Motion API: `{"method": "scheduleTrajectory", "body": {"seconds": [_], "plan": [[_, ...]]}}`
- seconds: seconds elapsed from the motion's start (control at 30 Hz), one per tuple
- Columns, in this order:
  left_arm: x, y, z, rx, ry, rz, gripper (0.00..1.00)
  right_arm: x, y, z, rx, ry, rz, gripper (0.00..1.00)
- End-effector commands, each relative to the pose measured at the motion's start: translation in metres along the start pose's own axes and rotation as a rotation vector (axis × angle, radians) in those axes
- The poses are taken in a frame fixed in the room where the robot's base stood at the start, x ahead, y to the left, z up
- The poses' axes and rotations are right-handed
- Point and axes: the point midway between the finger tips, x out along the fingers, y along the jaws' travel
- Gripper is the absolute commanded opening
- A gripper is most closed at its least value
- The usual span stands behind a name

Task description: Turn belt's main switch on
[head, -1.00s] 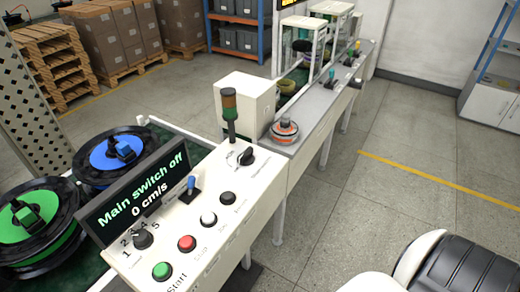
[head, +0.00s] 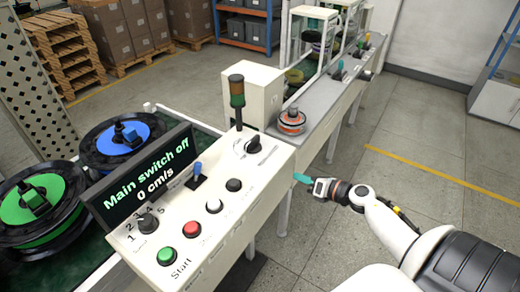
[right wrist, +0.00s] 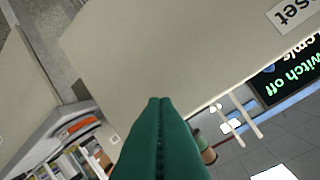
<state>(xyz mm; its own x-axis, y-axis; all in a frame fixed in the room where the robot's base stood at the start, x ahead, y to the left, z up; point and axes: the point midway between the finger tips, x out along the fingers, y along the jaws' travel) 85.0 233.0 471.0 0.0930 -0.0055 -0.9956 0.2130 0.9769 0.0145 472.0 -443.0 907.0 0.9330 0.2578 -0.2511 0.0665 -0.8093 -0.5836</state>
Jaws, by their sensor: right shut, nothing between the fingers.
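The control panel (head: 222,222) stands in front of me, and its display (head: 140,178) reads "Main switch off" and "0 cm/s". A black rotary switch (head: 254,145) sits at the panel's far right corner; I cannot read its label. My right gripper (head: 303,178) has teal fingers, is shut and empty, and is just right of the panel's right edge, apart from the switch. In the right wrist view its shut fingers (right wrist: 160,135) point at the panel's pale side (right wrist: 150,50). The left gripper is not in view.
The panel also has a numbered knob (head: 147,222), a blue lever (head: 197,173), and green (head: 166,256), red (head: 191,229), white (head: 214,206) and black (head: 234,185) buttons. A signal tower (head: 237,98) rises behind the rotary switch. The floor (head: 420,130) at right is clear.

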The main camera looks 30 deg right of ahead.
Motion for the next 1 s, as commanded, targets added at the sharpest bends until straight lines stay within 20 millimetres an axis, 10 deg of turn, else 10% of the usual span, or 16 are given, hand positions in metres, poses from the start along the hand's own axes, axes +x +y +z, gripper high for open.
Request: {"method": "scheduleTrajectory", "body": {"seconds": [0.27,0.73,1.0], "plan": [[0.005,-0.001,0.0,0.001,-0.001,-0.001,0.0,-0.013,-0.063,-0.065,-0.658,-0.085,-0.098,0.0],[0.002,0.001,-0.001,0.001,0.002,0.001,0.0,-0.008,-0.066,-0.068,-0.68,-0.086,-0.099,0.0],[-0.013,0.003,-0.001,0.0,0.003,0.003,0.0,0.036,-0.071,-0.065,-0.676,-0.084,-0.1,0.0]]}}
